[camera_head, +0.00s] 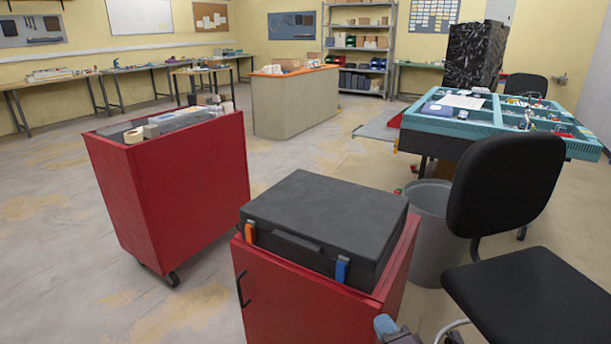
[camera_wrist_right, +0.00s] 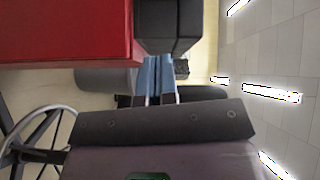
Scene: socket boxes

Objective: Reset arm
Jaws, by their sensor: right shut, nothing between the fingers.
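My right gripper (camera_head: 386,326) shows at the bottom edge of the head view, just right of the near red cart (camera_head: 290,303). In the right wrist view its two blue fingers (camera_wrist_right: 158,68) lie together, shut with nothing between them. The red cart (camera_wrist_right: 60,30) fills the upper left of that view. A black case (camera_head: 325,220) with one orange and one blue latch sits closed on top of the cart; its dark side also shows in the wrist view (camera_wrist_right: 168,22). The gripper appears apart from both. My left gripper is not in view.
A second red cart (camera_head: 175,185) stands to the left with items on top. A grey bin (camera_head: 432,235) and a black chair (camera_head: 508,185) stand to the right, before a teal-topped workbench (camera_head: 450,122). The floor (camera_head: 80,270) at left is open.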

